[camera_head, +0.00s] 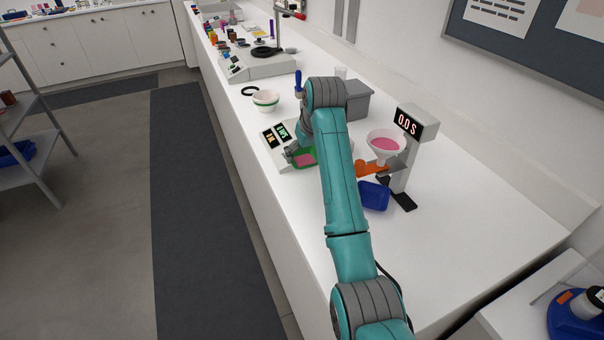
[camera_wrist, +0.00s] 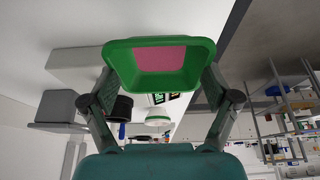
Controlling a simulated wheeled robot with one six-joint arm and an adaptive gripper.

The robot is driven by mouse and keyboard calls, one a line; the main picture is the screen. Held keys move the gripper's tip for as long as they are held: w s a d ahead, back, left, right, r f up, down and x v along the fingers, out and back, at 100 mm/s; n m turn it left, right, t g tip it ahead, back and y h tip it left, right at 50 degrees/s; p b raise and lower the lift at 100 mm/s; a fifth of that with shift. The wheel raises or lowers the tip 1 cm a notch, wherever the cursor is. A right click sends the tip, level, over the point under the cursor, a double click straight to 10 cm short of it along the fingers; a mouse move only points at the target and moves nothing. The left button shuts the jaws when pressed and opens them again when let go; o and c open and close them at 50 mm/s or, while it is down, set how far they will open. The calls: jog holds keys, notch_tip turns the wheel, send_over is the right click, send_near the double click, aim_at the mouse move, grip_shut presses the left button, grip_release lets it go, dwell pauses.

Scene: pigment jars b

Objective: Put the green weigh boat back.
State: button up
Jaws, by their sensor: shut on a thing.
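The green weigh boat (camera_wrist: 120,62) is between the two fingers of my gripper (camera_wrist: 160,80), which is shut on its sides. Pink material shows inside it. In the head view the green weigh boat (camera_head: 303,161) shows beside my arm, at the white balance (camera_head: 285,166) with lit displays; my arm hides part of both. I cannot tell whether the boat touches the balance or hangs just above it.
Behind are a grey box (camera_head: 357,101) and a white bowl (camera_head: 265,99). The right bench end is clear.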

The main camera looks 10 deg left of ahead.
jog(key=shift+f, duration=3.45)
jog(key=shift+f, duration=0.15)
jog(key=o, duration=0.9)
jog(key=v, duration=1.2)
